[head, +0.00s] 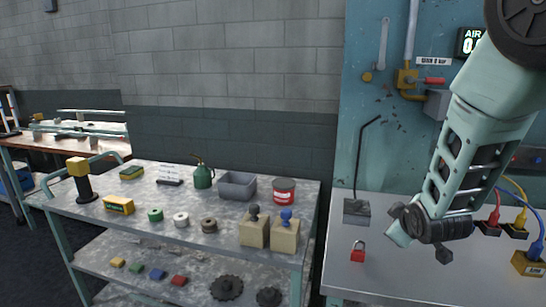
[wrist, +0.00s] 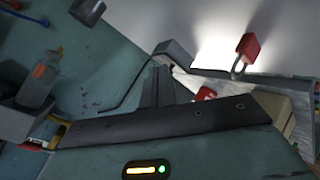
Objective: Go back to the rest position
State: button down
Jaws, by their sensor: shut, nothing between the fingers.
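My arm comes down from the upper right in the head view. My gripper (head: 443,256) hangs above the right-hand metal bench, small and dark, partly hidden by my wrist. In the wrist view the dark fingers of my gripper (wrist: 160,78) stand close together and hold nothing. A red padlock (head: 358,252) stands on the bench to the left of my gripper in the head view. It also shows at the upper right of the wrist view (wrist: 249,47), apart from the fingers.
The right bench (head: 385,286) also holds a grey block with a bent rod (head: 356,210) and blue, yellow and red cabled pieces at right. A teal panel (head: 375,100) with pipes stands behind. A metal cart (head: 140,205) at left carries a grey bin, an oil can and spools.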

jog(key=s+a+m+g+y, duration=0.1)
jog(key=s+a+g+y, duration=0.25)
jog(key=s+a, duration=0.55)
jog(key=s+a+r+g, duration=0.2)
jog(key=s+a+g, duration=0.1)
jog(key=s, duration=0.9)
jog(key=s+a+r+g, duration=0.1)
jog(key=s+a+g, duration=0.3)
jog(key=s, duration=0.8)
jog(key=shift+s+a+r+h, duration=0.2)
jog(key=shift+a+r+h, duration=0.15)
jog(key=shift+a+h, duration=0.15)
